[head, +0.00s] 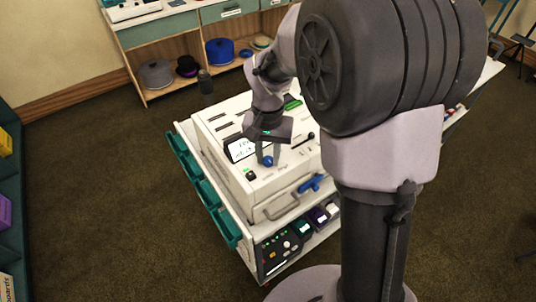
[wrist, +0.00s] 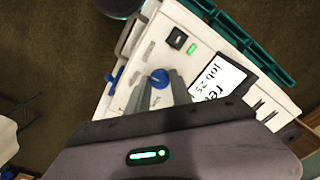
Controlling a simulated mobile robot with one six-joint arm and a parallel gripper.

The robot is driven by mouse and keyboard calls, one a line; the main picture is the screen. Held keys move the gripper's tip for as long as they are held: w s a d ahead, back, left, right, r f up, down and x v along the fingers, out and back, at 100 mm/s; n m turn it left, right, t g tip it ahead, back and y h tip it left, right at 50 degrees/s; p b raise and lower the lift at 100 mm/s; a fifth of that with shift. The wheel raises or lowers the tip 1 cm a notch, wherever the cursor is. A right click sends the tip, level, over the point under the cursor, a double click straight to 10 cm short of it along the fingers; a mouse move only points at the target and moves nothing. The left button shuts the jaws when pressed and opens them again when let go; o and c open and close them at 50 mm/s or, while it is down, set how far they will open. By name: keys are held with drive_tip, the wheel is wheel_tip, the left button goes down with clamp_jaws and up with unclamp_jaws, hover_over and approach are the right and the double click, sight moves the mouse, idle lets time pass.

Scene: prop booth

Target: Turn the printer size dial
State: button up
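The printer (head: 222,125) is a white box-shaped machine on a cart. Its blue size dial (head: 267,161) sits on the top panel near the front, beside a tilted screen (head: 238,150). In the wrist view the dial (wrist: 158,79) shows at the tips of my gripper (wrist: 160,76), one grey finger on each side. The fingers are apart, with a gap between them. I cannot tell whether they touch the dial. The wrist view shows the screen (wrist: 219,79) with partly hidden text including "job 25". In the head view my gripper (head: 264,153) points down over the panel.
A blue lever (head: 312,183) and a grey handle (head: 281,207) are on the printer's front. A black switch (wrist: 177,38) and a green light (wrist: 192,49) are on the panel. Teal bins (head: 205,190) line the cart's left side.

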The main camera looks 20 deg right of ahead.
clamp_jaws()
drive_tip(key=m+b, duration=0.1)
drive_tip(key=m, duration=0.3)
drive_tip(key=shift+m+b, duration=0.55)
drive_tip(key=shift+m, duration=1.85)
drive_tip(key=o, duration=0.7)
unclamp_jaws()
